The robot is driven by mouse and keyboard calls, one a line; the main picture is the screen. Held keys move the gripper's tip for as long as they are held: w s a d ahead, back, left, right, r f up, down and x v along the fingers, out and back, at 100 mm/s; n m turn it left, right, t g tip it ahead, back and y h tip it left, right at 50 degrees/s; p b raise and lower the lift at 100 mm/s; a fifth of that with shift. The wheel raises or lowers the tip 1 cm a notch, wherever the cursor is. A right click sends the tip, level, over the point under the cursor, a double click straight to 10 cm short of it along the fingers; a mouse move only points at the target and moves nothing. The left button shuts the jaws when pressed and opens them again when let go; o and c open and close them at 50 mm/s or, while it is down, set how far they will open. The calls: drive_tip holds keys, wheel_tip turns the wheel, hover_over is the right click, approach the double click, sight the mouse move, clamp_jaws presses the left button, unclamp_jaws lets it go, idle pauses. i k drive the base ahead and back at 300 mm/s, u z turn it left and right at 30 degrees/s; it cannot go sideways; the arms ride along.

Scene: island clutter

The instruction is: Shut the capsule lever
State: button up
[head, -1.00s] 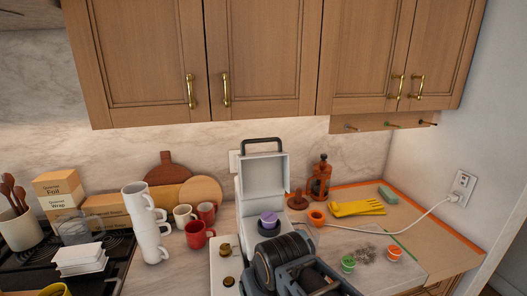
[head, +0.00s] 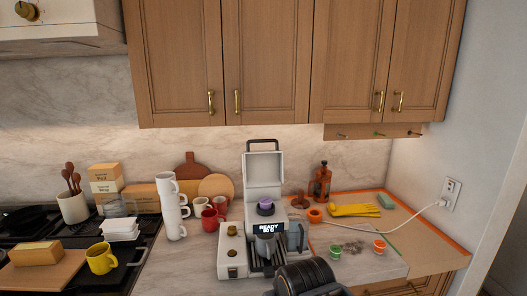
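The white capsule machine (head: 231,258) stands on the counter near the middle of the head view. Its lever (head: 263,167) is up, with the white lid raised and the dark handle bar at the top. A purple capsule (head: 265,204) sits in the dark round holder below the open lid. The display reads "READY" with a temperature below it. Only a dark, ribbed part of my arm shows at the bottom edge, in front of the machine. My gripper's fingers do not show.
Stacked white mugs (head: 174,215) and red mugs (head: 210,219) stand left of the machine. A yellow mug (head: 101,258) is by the stove. Green and orange capsules (head: 379,246), a yellow glove (head: 355,210) and a white cord lie to the right. Cabinets (head: 265,65) hang above.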

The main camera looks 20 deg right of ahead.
sight(265, 169)
drive_tip(key=k, duration=0.3)
drive_tip(key=u, duration=1.4)
drive_tip(key=i, duration=1.75)
drive_tip(key=z, duration=0.55)
